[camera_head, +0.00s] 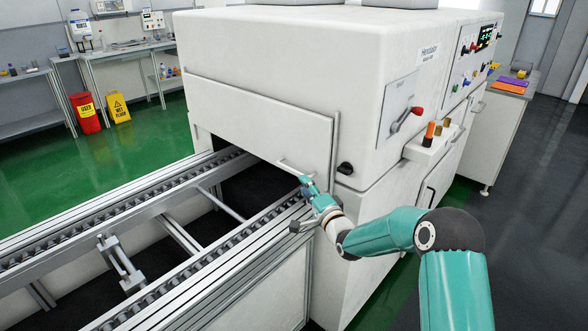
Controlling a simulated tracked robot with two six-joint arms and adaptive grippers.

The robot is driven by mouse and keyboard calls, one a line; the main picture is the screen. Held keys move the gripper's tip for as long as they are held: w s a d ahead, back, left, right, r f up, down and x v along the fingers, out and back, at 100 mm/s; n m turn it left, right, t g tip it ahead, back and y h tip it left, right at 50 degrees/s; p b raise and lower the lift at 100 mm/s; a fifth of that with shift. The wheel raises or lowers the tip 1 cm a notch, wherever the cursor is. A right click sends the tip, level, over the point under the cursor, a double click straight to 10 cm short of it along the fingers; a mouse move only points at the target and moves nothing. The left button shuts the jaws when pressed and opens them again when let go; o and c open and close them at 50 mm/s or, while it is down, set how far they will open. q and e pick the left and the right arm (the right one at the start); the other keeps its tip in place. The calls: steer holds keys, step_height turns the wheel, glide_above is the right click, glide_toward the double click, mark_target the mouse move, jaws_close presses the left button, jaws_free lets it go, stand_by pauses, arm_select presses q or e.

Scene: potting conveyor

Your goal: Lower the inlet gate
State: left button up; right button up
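The inlet gate (255,120) is a wide white panel on the front of the large white machine. A dark opening (245,178) shows between its lower edge and the conveyor. A thin light bar handle (293,168) sticks out near the gate's lower right corner. My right gripper (307,181) is at the right end of this handle, close to it or touching it. Its fingers are too small to tell whether they are open or shut on the handle. My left gripper is out of view.
The roller conveyor (180,274) runs from the lower left into the opening. A vertical rod (335,150) and a black knob (345,168) sit right of the gate. A lever with a red knob (416,111) is on the machine's side.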

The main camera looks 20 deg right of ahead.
mark_target(294, 171)
steer(key=w, duration=0.2)
steer(key=w+p, duration=0.1)
steer(key=w, duration=0.5)
steer(key=shift+w+r+p, duration=0.2)
steer(key=shift+r+p, duration=0.05)
steer(key=shift+p, duration=0.05)
jaws_close()
